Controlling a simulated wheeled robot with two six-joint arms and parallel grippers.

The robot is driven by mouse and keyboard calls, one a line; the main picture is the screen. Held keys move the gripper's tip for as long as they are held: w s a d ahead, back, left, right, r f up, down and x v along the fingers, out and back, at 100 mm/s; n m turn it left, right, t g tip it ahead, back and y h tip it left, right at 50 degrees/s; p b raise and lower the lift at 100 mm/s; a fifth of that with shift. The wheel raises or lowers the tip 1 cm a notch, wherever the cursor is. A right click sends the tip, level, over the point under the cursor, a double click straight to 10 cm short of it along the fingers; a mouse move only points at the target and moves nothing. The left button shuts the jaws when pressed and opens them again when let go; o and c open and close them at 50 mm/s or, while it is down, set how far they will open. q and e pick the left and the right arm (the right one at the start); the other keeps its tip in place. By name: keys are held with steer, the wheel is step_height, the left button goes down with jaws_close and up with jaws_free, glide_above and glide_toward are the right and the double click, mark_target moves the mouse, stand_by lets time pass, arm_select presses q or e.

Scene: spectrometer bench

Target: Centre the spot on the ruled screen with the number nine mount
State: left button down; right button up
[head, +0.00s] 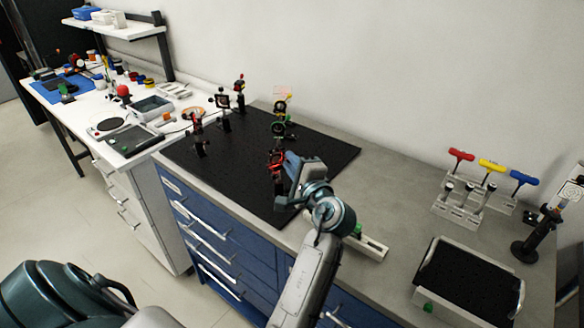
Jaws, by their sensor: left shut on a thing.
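My left gripper (285,178) is shut at a red-ringed optic mount (276,157) near the front right of the black breadboard (325,150). The fingers hide part of this mount, and no number is readable on it. Behind it stands a post with yellow and green rings (280,112), with a faint orange outline at its top. Dark post mounts (222,101) stand farther left on the board. A pale card with dark markings (570,190) stands on a black post at the far right; I cannot tell if it is the ruled screen. No light spot is discernible. My right gripper is out of view.
A rack with red, yellow and blue T-handled tools (462,212) stands on the grey bench at right. A black-topped tray (468,283) lies in front of it. A white side bench (75,105) at left is cluttered. The breadboard's right part is clear.

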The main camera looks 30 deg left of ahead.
arm_select(q)
steer(key=shift+w+r, duration=0.1)
steer(key=shift+r, duration=0.2)
steer(key=c, duration=1.6)
jaws_free()
steer(key=shift+o, duration=1.2)
steer(key=shift+w+a+f, duration=0.1)
steer(key=shift+w+f, duration=0.05)
steer(key=shift+f, duration=0.05)
steer(key=shift+f, duration=0.1)
